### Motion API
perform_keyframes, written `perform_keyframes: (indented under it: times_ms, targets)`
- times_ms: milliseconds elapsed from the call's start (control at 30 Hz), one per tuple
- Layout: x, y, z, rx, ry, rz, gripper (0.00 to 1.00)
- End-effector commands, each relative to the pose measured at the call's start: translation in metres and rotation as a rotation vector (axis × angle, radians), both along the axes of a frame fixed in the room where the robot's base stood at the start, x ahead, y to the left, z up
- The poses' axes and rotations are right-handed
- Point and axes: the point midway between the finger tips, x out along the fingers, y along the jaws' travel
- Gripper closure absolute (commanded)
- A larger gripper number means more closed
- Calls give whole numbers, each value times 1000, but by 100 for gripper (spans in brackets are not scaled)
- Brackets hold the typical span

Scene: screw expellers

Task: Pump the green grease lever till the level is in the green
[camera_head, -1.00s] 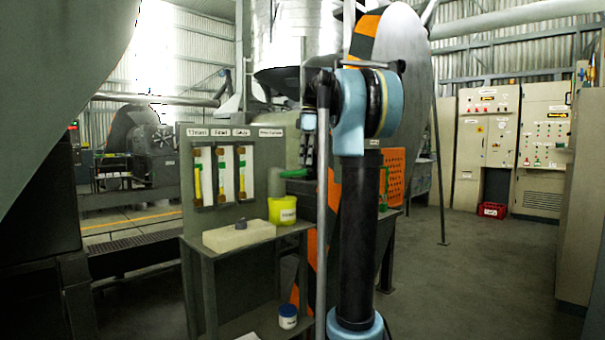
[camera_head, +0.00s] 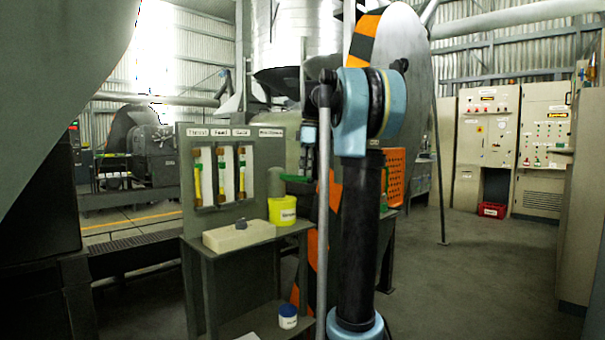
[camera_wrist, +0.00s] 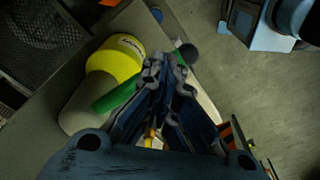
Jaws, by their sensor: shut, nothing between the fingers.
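The green grease lever (camera_head: 293,178) sticks out beside the right edge of the gauge panel (camera_head: 262,170), partly hidden by my arm. In the wrist view the lever (camera_wrist: 115,97) runs slantwise beneath my fingers, with a dark round knob (camera_wrist: 188,53) past them. My gripper (camera_wrist: 168,72) is shut and empty, its fingertips over the lever; contact is unclear. In the head view my gripper (camera_head: 308,163) is small and dark, just above the lever. Three upright gauges (camera_head: 220,175) show yellow columns with green bands; exact levels are too small to read.
A yellow pot (camera_head: 282,212) and a pale block (camera_head: 238,235) stand on the bench below the panel. A white pot (camera_head: 287,322) with a blue lid sits on the lower shelf. An orange perforated guard (camera_head: 395,170) is behind my arm.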

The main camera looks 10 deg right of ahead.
Motion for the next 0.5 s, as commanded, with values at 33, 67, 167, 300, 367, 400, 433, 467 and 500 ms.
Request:
perform_keyframes:
  times_ms: [33,67,167,300,367,400,433,467,500]
  targets:
    - [0,0,-4,0,0,0,100]
    - [0,0,-6,0,0,0,100]
    - [0,0,-10,0,0,0,100]
    - [0,0,-10,0,0,0,100]
    - [0,0,-10,0,0,0,100]
    - [0,0,-10,0,0,0,100]
    - [0,0,-10,0,0,0,100]
    - [0,0,-10,0,0,0,100]
    - [0,0,-10,0,0,0,100]
